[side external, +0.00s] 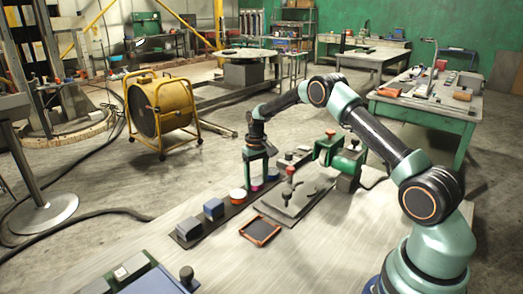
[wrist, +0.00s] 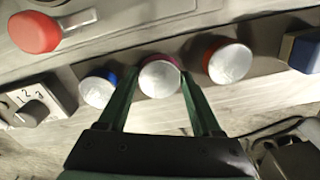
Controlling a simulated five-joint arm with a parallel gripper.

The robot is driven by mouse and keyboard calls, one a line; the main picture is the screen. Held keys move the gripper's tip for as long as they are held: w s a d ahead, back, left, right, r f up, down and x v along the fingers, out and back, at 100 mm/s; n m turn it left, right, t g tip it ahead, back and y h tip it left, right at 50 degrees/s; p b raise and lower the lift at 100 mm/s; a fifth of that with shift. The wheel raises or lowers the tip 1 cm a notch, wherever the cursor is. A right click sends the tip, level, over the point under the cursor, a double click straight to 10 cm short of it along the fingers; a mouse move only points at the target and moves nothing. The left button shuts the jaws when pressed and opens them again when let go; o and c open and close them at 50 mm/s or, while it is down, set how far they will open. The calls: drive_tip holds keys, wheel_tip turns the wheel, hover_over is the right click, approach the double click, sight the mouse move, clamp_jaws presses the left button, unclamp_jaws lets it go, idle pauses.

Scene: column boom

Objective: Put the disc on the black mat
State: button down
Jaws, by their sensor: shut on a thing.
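My gripper (side external: 257,178) points down over a row of discs and is shut on the magenta disc (wrist: 160,78), which has a silvery top. The magenta disc also shows low between the fingers in the side external view (side external: 256,187). A red disc (wrist: 229,62) and a blue disc (wrist: 98,88) stand on either side of it, close to the fingers. The red disc also shows in the side external view (side external: 238,194). The black mat (side external: 260,231), a small dark square with an orange-red rim, lies on the table nearer the camera, with nothing on it.
The discs are in line on a dark strip with blue blocks (side external: 213,208) and a numbered switch (wrist: 32,108). A grey plate with a red-knobbed lever (side external: 291,172) lies beside the strip. A green clamp-like device (side external: 348,160) stands behind. The table right of the mat is bare.

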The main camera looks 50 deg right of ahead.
drive_tip(key=shift+f, duration=0.1)
drive_tip(key=shift+c, duration=0.3)
unclamp_jaws()
